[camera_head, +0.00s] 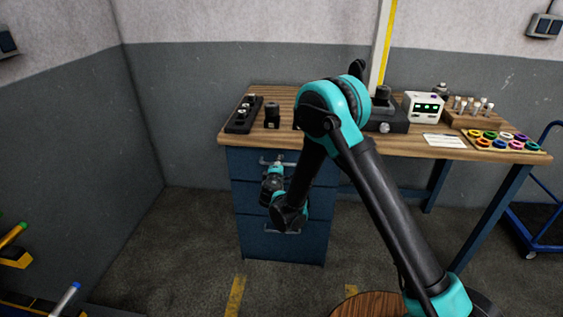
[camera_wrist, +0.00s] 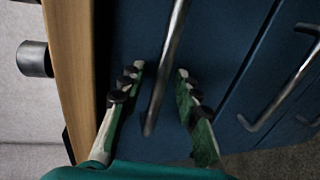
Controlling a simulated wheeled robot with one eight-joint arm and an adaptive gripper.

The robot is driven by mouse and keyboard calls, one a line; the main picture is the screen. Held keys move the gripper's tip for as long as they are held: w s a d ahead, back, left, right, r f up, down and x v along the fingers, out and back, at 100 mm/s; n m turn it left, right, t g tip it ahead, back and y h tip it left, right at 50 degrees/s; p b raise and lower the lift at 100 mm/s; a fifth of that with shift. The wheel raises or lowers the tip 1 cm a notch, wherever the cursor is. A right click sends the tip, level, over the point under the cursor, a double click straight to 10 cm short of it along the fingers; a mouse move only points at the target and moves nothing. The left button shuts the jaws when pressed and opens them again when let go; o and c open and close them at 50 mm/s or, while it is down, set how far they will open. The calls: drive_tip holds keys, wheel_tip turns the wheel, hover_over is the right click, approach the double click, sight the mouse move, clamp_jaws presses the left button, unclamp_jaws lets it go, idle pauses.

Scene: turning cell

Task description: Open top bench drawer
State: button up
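The bench (camera_head: 330,138) has a blue drawer cabinet under its left end. The top drawer (camera_head: 243,163) is its uppermost front and looks flush with the cabinet. Its metal bar handle (camera_head: 266,162) is partly covered by my gripper (camera_head: 278,164). In the wrist view, which is turned sideways, the handle (camera_wrist: 168,62) runs between the two fingers of my gripper (camera_wrist: 159,70). The fingers are apart, one on each side of the bar, with a visible gap on both sides. Whether the fingertips are deep enough to straddle the bar is hard to tell.
A lower drawer's handle (camera_wrist: 290,88) lies right of the fingers in the wrist view. The wooden bench edge (camera_wrist: 78,75) is close on the left. On the bench are a black tool tray (camera_head: 243,118), a white display box (camera_head: 424,107) and coloured rings (camera_head: 498,141). The floor before the drawers is clear.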

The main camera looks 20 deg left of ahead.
drive_tip(key=shift+c, duration=0.3)
clamp_jaws()
drive_tip(key=shift+s, duration=0.15)
